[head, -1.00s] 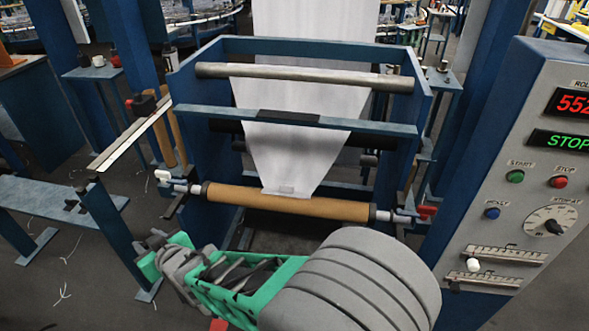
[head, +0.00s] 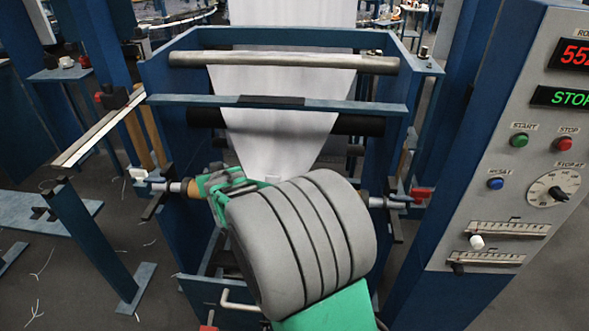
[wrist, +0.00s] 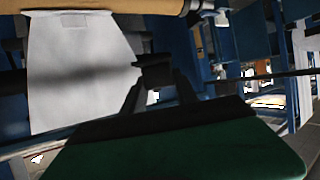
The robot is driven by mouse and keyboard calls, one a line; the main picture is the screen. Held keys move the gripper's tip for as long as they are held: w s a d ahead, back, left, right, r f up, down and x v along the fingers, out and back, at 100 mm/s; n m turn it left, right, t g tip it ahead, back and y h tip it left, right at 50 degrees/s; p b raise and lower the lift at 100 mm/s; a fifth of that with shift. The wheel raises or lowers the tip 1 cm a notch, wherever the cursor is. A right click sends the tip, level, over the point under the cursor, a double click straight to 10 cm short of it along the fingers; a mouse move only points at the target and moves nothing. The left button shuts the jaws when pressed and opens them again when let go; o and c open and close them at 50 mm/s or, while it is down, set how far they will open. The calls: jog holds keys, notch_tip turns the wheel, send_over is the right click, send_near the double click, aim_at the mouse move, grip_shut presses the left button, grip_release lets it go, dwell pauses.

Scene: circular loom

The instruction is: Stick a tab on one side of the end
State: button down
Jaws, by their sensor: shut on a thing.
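The white fabric (head: 272,130) hangs down and narrows to its end at the brown roll (wrist: 110,4). In the wrist view the fabric (wrist: 75,75) appears upside down, its end against the roll. A small pale patch (wrist: 75,19) lies flat near the middle of that end. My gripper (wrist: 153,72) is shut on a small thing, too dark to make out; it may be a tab. In the head view my gripper (head: 222,183) is over the left part of the roll, beside the fabric end. My arm hides most of the roll and the end's lower edge.
Blue side frames and a cross bar (head: 350,104) enclose the roll, with a metal roller (head: 290,61) above. A control panel (head: 520,180) reading STOP stands close on the right. A pale rail (head: 98,128) juts out at left, above a blue bench (head: 45,210).

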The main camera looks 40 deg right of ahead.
jog(key=s+d+f+m+g+h+b, duration=0.1)
jog(key=d+f+m+g+h+b, duration=0.3)
jog(key=d, duration=1)
jog(key=s+d+f+m+h+b, duration=0.15)
jog(key=d+f+b, duration=0.35)
jog(key=d, duration=1)
jog(key=shift+y, duration=0.35)
jog(key=shift+a+f+b, duration=0.15)
jog(key=shift+f+b, duration=0.7)
jog(key=shift+f, duration=0.85)
jog(key=shift+a+f+b, duration=0.15)
jog(key=shift+f+b, duration=0.65)
jog(key=shift+f, duration=0.9)
jog(key=shift+s+a, duration=0.1)
jog(key=shift+f+b, duration=0.1)
jog(key=shift+b, duration=0.2)
jog(key=shift+f+b, duration=0.85)
jog(key=shift+f, duration=0.2)
jog(key=shift+f, duration=0.15)
